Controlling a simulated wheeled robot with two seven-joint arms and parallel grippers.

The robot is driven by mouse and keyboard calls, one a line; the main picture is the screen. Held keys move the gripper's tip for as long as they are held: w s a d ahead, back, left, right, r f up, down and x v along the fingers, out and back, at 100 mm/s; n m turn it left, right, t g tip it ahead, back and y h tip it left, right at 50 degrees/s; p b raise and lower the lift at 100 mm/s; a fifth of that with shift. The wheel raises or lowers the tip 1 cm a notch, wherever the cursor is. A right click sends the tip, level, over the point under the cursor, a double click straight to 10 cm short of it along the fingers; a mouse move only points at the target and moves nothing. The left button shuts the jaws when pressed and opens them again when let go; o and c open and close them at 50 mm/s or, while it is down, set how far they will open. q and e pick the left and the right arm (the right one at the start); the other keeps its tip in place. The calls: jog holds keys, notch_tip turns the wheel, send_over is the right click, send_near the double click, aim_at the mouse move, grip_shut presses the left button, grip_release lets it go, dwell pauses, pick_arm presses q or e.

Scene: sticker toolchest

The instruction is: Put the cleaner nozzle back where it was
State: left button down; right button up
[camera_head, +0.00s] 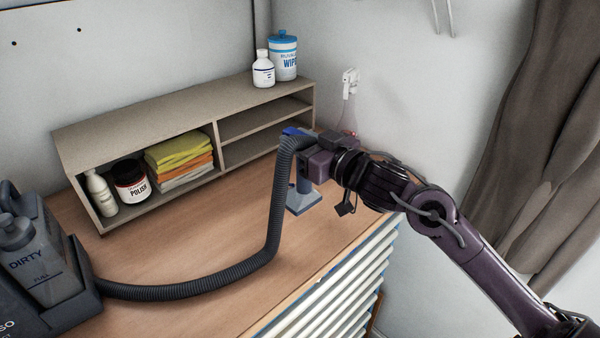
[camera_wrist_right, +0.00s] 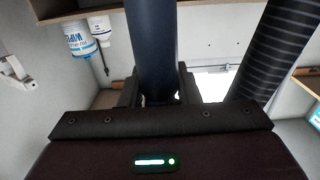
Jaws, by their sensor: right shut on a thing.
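The cleaner nozzle (camera_head: 304,197) is blue-grey with a wide flat foot. It hangs upright at the right end of the wooden worktop, and I cannot tell whether its foot touches the top. A black ribbed hose (camera_head: 270,232) runs from its upper end down to the dark cleaner body (camera_head: 70,312) at the left. My right gripper (camera_head: 309,160) is shut on the nozzle's tube, below the hose bend. In the right wrist view the dark tube (camera_wrist_right: 151,45) stands between the fingers, with the ribbed hose (camera_wrist_right: 272,50) to its right. My left gripper is not in view.
A wooden shelf unit (camera_head: 217,135) stands along the back with a white bottle, a polish jar and folded cloths (camera_head: 180,158) inside. A wipes tub (camera_head: 284,57) and a small bottle (camera_head: 263,70) stand on it. The worktop's middle is clear. Slatted drawers (camera_head: 345,290) lie below its front edge.

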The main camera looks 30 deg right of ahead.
jog(key=shift+f, duration=3.55)
jog(key=o, duration=1)
jog(key=shift+c, duration=0.2)
jog(key=b+v, duration=0.2)
jog(key=v, duration=1)
